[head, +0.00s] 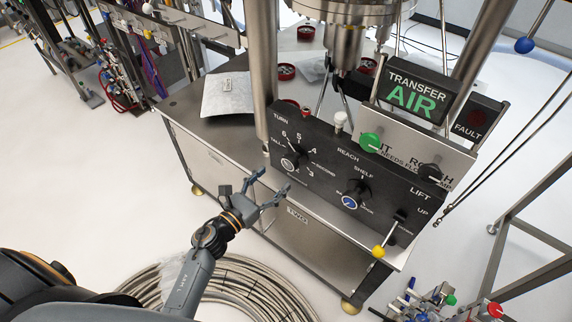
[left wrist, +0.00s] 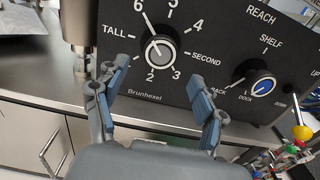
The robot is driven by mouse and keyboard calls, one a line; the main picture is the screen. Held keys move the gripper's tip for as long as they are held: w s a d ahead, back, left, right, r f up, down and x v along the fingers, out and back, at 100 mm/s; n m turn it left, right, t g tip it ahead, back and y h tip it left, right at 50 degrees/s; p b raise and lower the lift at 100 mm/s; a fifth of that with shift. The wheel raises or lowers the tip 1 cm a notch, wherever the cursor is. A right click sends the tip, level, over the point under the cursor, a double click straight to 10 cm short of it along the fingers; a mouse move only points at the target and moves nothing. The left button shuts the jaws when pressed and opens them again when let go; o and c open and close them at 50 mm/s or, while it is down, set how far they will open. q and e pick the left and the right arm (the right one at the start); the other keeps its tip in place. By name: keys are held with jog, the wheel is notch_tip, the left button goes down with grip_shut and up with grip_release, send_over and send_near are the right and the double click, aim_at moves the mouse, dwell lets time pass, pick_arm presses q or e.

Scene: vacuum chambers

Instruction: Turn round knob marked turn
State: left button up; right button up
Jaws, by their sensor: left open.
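The round knob under the TURN label (head: 290,163) is black with a pale centre, on the left part of a black control panel. It also shows in the left wrist view (left wrist: 159,52), ringed by TALL, SECOND and several numbers. My left gripper (head: 273,180) is open and empty, just in front of the panel and below the knob. In the left wrist view the knob lies above and between the spread blue-padded fingers, which appear apart from it. My right gripper is not in view.
To the right on the panel are the REACH knob (head: 356,193) with a blue centre and a yellow-tipped lever (head: 379,252). A green button (head: 370,142) sits above. A steel post (head: 263,70) rises by the panel's left end. Coiled hose (head: 240,290) lies on the floor.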

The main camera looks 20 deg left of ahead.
aim_at(288, 166)
pick_arm(q)
jog(key=x, duration=0.5)
jog(key=shift+w+d, duration=0.15)
jog(key=shift+w, duration=0.45)
jog(key=shift+w+d, duration=0.1)
jog(key=shift+d, duration=0.05)
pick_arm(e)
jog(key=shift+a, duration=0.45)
pick_arm(q)
jog(key=c, duration=1.1)
jog(key=shift+c, duration=0.2)
